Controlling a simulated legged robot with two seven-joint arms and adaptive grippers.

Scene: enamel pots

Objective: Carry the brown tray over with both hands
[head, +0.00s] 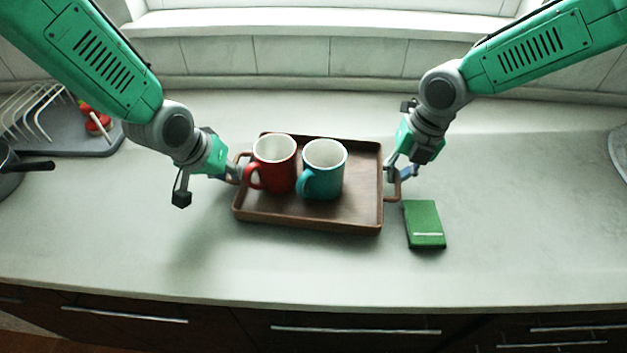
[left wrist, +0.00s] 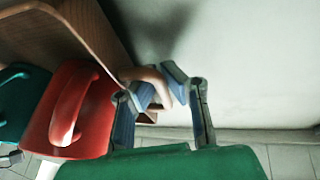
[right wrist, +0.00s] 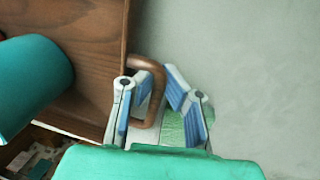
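The brown wooden tray (head: 350,205) is on the pale counter and bears a red mug (head: 274,165) and a teal mug (head: 323,170), both upright. My left gripper (head: 232,174) is at the tray's left handle. In the left wrist view its fingers (left wrist: 163,90) stand apart, with the handle loop (left wrist: 148,75) between them. My right gripper (head: 397,175) is at the right handle (head: 394,190). In the right wrist view its fingers (right wrist: 158,85) stand apart on either side of the handle bar (right wrist: 158,105). I cannot tell whether any finger pad touches a handle.
A green book-like block (head: 424,224) lies just right of the tray, near the right handle. A dish rack (head: 60,130) and a dark-handled pan (head: 12,170) are at the left. A round grey item (head: 619,155) is at the right edge. The counter in front is clear.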

